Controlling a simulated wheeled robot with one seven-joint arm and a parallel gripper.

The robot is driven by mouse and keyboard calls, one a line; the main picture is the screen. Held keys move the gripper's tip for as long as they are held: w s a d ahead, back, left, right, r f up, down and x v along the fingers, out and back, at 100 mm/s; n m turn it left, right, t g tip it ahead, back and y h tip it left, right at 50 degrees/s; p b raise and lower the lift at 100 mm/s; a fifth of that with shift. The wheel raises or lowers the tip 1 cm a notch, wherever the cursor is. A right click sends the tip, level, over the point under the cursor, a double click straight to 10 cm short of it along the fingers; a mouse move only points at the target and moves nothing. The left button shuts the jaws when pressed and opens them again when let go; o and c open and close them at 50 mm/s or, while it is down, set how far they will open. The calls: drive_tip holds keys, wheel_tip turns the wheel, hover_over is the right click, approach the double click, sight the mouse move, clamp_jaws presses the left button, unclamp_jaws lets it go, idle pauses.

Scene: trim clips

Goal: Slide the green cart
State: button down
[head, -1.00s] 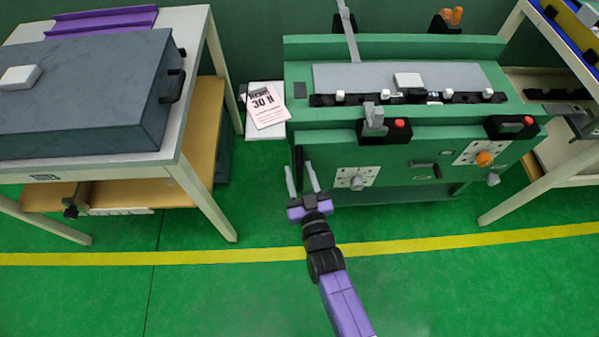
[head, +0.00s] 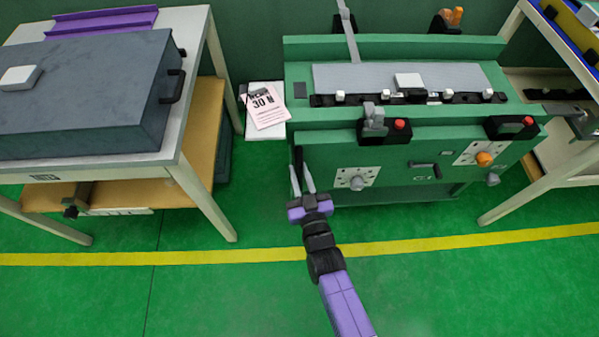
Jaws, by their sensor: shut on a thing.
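The green cart (head: 400,150) stands against the back wall, right of the middle in the head view. It has a grey top plate, knobs and a crank on its front face. A dark upright handle (head: 299,158) sits at the cart's left front corner. My gripper (head: 302,180) reaches up from below to that corner. Its two pale fingers have closed on the dark handle, and the purple gripper body is just below it. The exact contact at the fingertips is small and hard to see.
A white table (head: 190,140) with a grey case (head: 90,95) stands at left. A pink-white card (head: 265,105) marked 30 N lies on a small white shelf between table and cart. Another bench (head: 540,185) stands close at right. A yellow line (head: 440,245) crosses the clear green floor.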

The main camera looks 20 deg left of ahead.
idle(0.8)
drive_tip(key=s+a, duration=0.2)
drive_tip(key=a, duration=0.5)
drive_tip(key=s+a, duration=0.3)
drive_tip(key=a, duration=0.4)
drive_tip(key=shift+a, duration=0.5)
drive_tip(key=c, duration=1.3)
unclamp_jaws()
drive_tip(key=p+v, duration=0.2)
drive_tip(key=v, duration=0.5)
drive_tip(key=shift+s+d, duration=0.25)
drive_tip(key=shift+s, duration=0.05)
